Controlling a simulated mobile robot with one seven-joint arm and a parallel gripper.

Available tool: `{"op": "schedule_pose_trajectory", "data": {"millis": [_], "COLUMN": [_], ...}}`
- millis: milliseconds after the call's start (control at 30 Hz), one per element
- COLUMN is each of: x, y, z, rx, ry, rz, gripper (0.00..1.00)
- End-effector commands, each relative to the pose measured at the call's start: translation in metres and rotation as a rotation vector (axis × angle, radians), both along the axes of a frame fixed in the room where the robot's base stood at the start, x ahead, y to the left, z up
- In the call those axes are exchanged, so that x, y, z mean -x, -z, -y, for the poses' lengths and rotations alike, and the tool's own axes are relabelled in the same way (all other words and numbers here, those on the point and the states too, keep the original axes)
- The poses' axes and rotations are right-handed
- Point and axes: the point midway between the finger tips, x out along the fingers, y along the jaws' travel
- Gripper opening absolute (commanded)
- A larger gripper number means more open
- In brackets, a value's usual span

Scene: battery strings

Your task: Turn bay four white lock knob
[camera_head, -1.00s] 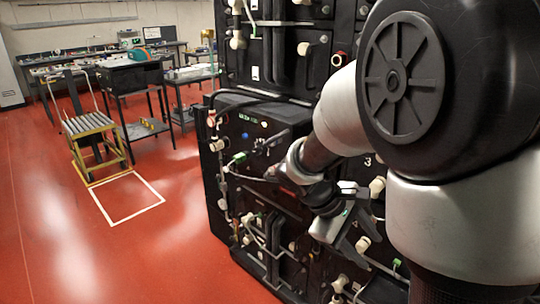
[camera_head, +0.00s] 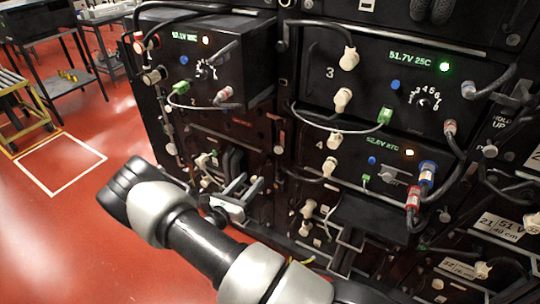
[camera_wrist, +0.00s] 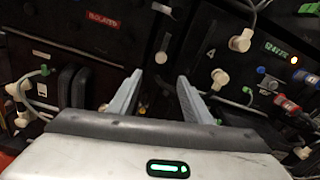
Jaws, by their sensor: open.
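Bay four is marked by a "4" on the black rack front. Beside it are two white knobs in the head view: an upper one (camera_head: 335,140) and a lower one (camera_head: 329,166). The wrist view also shows the upper knob (camera_wrist: 241,41) and the lower knob (camera_wrist: 220,78), to the right of the fingers. I cannot tell which is the lock knob. My gripper (camera_head: 250,184) is open and empty, left of and below both knobs in the head view. Its grey fingers (camera_wrist: 160,77) point toward the rack, apart from the knobs.
Bay four's display (camera_head: 386,148) has an orange light, with red and blue connectors (camera_head: 427,174) at its right. Bay three (camera_head: 405,75) sits above, with a cable looping between white knobs and a green plug (camera_head: 385,116).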

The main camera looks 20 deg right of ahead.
Motion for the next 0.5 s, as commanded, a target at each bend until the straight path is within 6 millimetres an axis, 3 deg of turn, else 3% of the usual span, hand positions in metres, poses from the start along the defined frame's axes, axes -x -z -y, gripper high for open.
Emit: {"op": "schedule_pose_trajectory", "data": {"millis": [500], "x": [-0.064], "y": [0.000], "z": [0.086], "rx": [-0.003], "ry": [0.008], "rz": [0.003], "gripper": [0.45]}}
